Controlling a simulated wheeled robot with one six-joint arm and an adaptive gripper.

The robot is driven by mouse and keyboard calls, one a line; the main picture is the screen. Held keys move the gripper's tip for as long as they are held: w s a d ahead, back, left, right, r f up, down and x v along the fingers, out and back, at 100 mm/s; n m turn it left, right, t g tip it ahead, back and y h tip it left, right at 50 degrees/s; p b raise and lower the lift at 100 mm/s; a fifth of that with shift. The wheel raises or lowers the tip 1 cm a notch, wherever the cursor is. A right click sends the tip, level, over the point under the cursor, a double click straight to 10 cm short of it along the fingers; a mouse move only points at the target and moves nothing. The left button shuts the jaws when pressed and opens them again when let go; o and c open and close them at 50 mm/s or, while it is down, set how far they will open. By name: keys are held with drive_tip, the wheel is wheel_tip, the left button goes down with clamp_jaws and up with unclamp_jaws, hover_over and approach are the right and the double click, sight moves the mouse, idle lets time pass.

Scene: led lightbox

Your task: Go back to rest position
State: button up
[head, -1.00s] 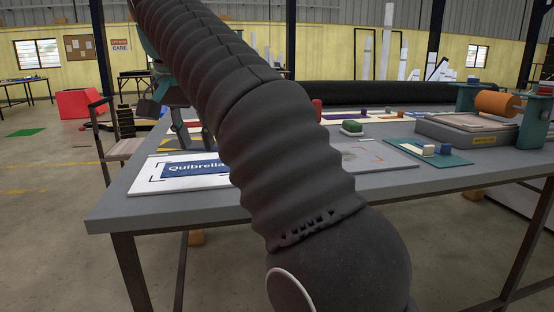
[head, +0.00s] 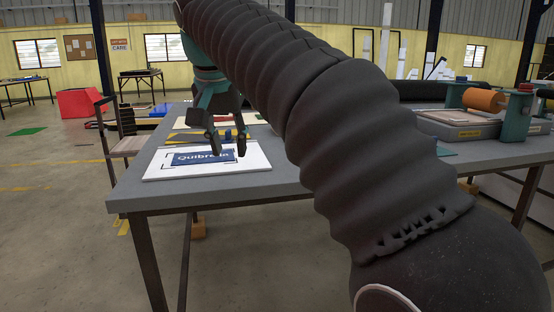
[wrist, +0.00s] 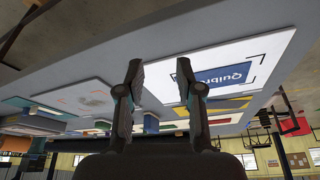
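My gripper (head: 228,152) hangs above the grey table, over or near the white panel in the head view. Its two dark fingers are spread apart with nothing between them. The wrist view also shows the gripper (wrist: 159,68) open and empty. The white panel (head: 255,164) lies flat at the table's left end, with a blue "Quibr..." label (head: 190,158) on it. The label's text is partly covered by the fingers. My dark sleeved arm crosses the head view and hides the middle of the table.
The grey table (head: 150,199) has a clear front left edge. An orange roller (head: 484,100) on a green stand is at the right. A red box (head: 84,103) is farther back. Floor at the left is open.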

drive_tip(key=s+d+f, duration=0.3)
drive_tip(key=d+f, duration=0.1)
drive_tip(key=d, duration=0.6)
drive_tip(key=s+d+f, duration=0.7)
drive_tip(key=s+f, duration=0.1)
drive_tip(key=f, duration=0.3)
drive_tip(key=s+d+f+n+t, duration=0.1)
drive_tip(key=s+d+f, duration=0.6)
drive_tip(key=s+f, duration=0.2)
wheel_tip(320, 180, down, 3)
drive_tip(key=shift+s+d+r, duration=0.15)
drive_tip(key=shift+d, duration=0.05)
